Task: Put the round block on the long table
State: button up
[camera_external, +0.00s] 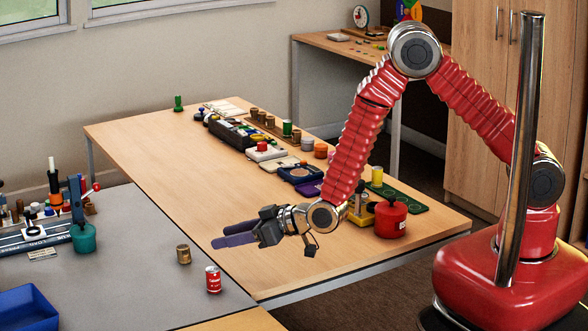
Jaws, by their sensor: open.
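The long wooden table (150,145) runs from the back left to the front right. My gripper (232,235) is open and empty above the near left part of this table, its dark fingers pointing left. A round brown block (183,254) stands upright on the grey table (130,275), below and left of my fingertips and apart from them. Other round pieces stand on the long table, among them a green one (178,103) at the far left corner and a yellow one (377,177). I cannot tell for sure which one is the round block.
A red can (213,280) stands near the grey table's right edge. A blue tray (25,308) and a teal pot (84,238) are further left. A row of boxes and pieces lines the long table's right side, with a red pot (390,217) near the front. The long table's left half is mostly clear.

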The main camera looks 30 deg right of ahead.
jog(key=shift+r, duration=0.1)
jog(key=w+d+r+m+g+h, duration=0.1)
jog(key=w+d+r+m+h, duration=0.15)
jog(key=d+r, duration=0.9)
jog(key=w+d+r+m+g+h, duration=0.1)
jog(key=w+d+r, duration=0.2)
jog(key=d+r, duration=0.8)
jog(key=s+d+r+m+h, duration=0.1)
jog(key=s+d, duration=0.2)
jog(key=d, duration=0.4)
jog(key=s+d+r+g+h, duration=0.1)
jog(key=s+d, duration=0.2)
jog(key=d, duration=0.3)
jog(key=s+d+m+h, duration=0.1)
jog(key=s+d, duration=0.2)
jog(key=d, duration=0.4)
jog(key=s+d+r+m+g+h, duration=0.1)
jog(key=s+d+m+h, duration=0.1)
jog(key=s+d, duration=0.8)
jog(key=s, duration=0.3)
jog(key=shift+s+d+r+g, duration=0.15)
jog(key=shift+s+d+g, duration=0.1)
jog(key=shift+g, duration=0.15)
jog(key=shift+o, duration=0.5)
